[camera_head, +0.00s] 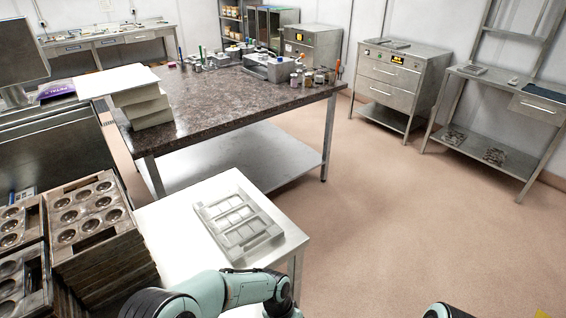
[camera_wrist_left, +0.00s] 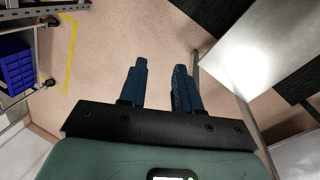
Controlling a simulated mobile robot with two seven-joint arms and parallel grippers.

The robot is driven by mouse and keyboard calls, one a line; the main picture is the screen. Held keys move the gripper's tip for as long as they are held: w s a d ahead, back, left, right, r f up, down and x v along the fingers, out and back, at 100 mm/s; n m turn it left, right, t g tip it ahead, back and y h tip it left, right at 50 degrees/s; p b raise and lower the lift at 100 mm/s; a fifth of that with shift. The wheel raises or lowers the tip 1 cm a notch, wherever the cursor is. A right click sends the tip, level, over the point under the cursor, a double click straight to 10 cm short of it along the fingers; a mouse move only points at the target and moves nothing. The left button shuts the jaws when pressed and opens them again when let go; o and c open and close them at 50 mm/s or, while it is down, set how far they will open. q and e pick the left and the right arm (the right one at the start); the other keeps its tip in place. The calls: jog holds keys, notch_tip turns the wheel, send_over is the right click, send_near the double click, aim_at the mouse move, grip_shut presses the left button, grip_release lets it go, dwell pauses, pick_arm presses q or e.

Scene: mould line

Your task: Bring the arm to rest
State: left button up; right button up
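My left arm (camera_head: 225,290) shows at the bottom of the head view, bent in front of the small white table (camera_head: 165,230). Its gripper is outside that view. In the left wrist view my left gripper (camera_wrist_left: 160,80) has its two dark blue fingers apart, with bare floor between and beyond them. It is open and empty. A small part of my right arm (camera_head: 445,311) shows at the bottom edge of the head view; the right gripper is out of sight.
A grey mould tray (camera_head: 238,222) lies on the small white table. Stacked moulds (camera_head: 95,225) stand at the left. A dark stone-topped table (camera_head: 215,105) stands behind. Blue bins (camera_wrist_left: 15,72) show in the left wrist view. Floor at the right is clear.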

pick_arm(q)
jog(key=s+a+f+n+h+p, duration=0.1)
jog(key=s+a+f+n+h, duration=0.1)
jog(key=s+a+f+n, duration=0.75)
jog(key=s+a+f, duration=0.1)
jog(key=s, duration=0.4)
jog(key=s+a+f+t+p, duration=0.1)
jog(key=s+a+f, duration=0.2)
jog(key=s+f, duration=0.2)
jog(key=shift+s+a+n+y, duration=0.25)
jog(key=shift+s+n+y, duration=0.1)
jog(key=shift+s, duration=0.75)
pick_arm(e)
jog(key=r, duration=0.1)
jog(key=w+r, duration=0.1)
jog(key=r, duration=0.1)
jog(key=shift+w, duration=0.2)
pick_arm(q)
jog(key=shift+a, duration=0.1)
pick_arm(e)
jog(key=shift+a, duration=0.1)
